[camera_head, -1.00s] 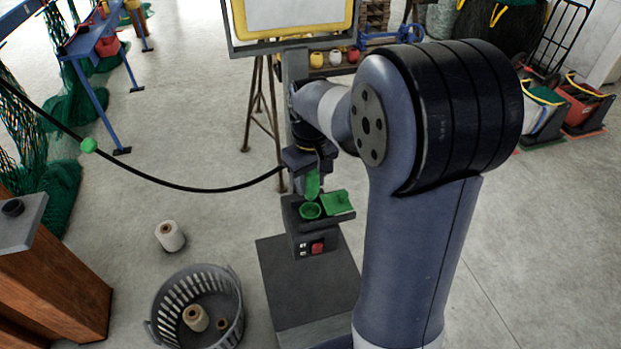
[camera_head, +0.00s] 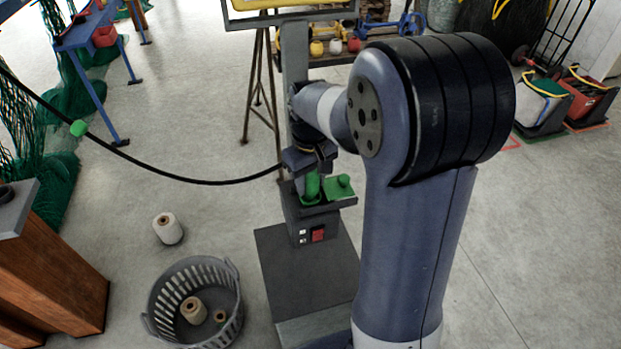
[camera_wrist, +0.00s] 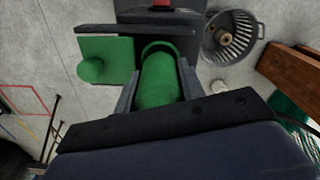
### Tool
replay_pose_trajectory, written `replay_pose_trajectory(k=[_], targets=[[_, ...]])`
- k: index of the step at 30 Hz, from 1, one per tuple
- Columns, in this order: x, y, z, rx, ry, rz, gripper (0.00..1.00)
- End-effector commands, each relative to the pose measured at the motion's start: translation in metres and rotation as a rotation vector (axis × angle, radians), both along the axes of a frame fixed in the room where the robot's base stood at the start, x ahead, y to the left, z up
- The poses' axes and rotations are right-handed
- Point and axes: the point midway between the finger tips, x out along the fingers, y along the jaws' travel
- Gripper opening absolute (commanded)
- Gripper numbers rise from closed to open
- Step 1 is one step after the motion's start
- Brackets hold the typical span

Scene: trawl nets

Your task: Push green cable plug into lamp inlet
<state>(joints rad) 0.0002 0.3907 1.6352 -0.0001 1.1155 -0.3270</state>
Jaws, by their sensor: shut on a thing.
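The green cable plug (camera_wrist: 158,84) is held between the fingers of my gripper (camera_wrist: 157,98), which is shut on it. In the head view my gripper (camera_head: 308,180) is at the top of the lamp's grey box. The plug (camera_head: 312,183) stands roughly upright with its lower end at the green ring of the lamp inlet (camera_head: 310,199). In the wrist view the plug's end overlaps the inlet ring (camera_wrist: 158,46). How deep it sits I cannot tell. The open green inlet cap (camera_head: 341,188) lies to the right of the inlet. The black cable (camera_head: 195,182) runs off left from the plug.
The lamp box has a red switch (camera_head: 318,235) on its front and stands on a dark grey pedestal (camera_head: 290,255). A grey basket (camera_head: 165,300) with spools and a loose white spool (camera_head: 168,229) are on the floor at left. A tripod (camera_head: 258,100) stands behind.

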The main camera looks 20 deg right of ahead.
Motion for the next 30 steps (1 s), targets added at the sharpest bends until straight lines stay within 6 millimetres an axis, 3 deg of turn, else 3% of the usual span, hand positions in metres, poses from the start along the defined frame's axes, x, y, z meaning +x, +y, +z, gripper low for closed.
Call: replay_pose_trajectory(k=[24,25,30], targets=[[0.000,0.000,-0.014,0.000,-0.001,0.000,0.01],[0.000,0.000,-0.013,0.000,-0.001,0.000,0.39],[0.000,0.000,-0.013,0.000,-0.001,0.000,0.53]])
